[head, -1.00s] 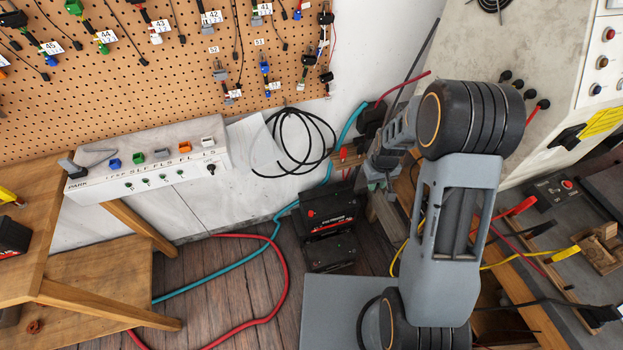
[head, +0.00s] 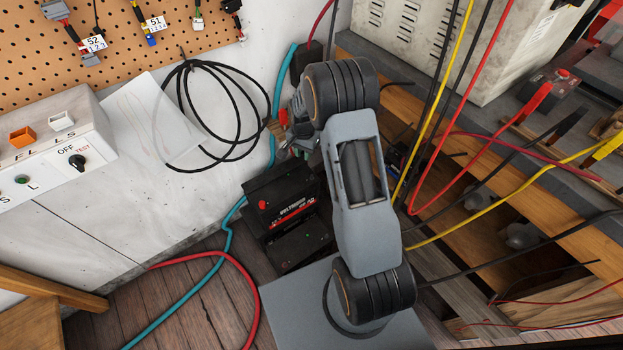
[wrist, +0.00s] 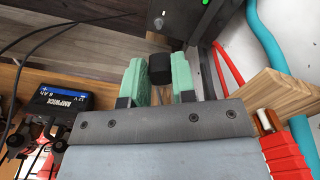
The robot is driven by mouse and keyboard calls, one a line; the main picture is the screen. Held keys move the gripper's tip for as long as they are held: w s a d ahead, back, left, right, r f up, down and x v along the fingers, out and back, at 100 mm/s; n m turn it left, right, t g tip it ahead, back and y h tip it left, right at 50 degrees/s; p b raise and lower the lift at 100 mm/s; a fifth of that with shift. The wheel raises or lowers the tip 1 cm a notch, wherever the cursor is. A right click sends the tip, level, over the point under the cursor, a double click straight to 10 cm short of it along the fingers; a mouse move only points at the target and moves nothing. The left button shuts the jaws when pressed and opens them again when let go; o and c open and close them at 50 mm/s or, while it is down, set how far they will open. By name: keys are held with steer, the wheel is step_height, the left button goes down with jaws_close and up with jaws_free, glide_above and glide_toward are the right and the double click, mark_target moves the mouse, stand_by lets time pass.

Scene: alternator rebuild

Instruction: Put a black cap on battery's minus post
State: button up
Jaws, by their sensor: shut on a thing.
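A small black cap (wrist: 160,69) sits between the green-padded fingertips of my gripper (wrist: 157,78) in the wrist view. The gripper is shut on it. The wrist view also shows a blue-and-black AMPWICK battery (wrist: 66,98) at the left.
A wooden block (wrist: 255,98) and red parts (wrist: 283,150) are close to the gripper's right. Teal hose (wrist: 268,50), red hose (head: 215,260) and hanging yellow, red and black cables surround the area. A wooden bench (head: 470,150) stands right of my arm.

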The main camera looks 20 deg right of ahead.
mark_target(311, 176)
steer(key=d+f+m+b, duration=0.1)
steer(key=f+b, duration=0.1)
steer(key=f, duration=0.1)
steer(key=w+d+f+m+b, duration=0.1)
steer(key=f+m+b, duration=0.1)
steer(key=f+b, duration=0.1)
steer(key=d+f+m+b, duration=0.1)
steer(key=f+m+b, duration=0.1)
steer(key=f, duration=0.1)
steer(key=shift+w+d+f, duration=0.2)
steer(key=shift+w+f, duration=0.15)
steer(key=shift+f, duration=0.05)
steer(key=shift+f+b, duration=1.85)
steer(key=shift+f, duration=0.25)
steer(key=shift+f+b, duration=0.45)
steer(key=shift+f, duration=0.7)
steer(key=o, duration=0.8)
step_height(311, 176, up, 14)
steer(key=p, duration=0.6)
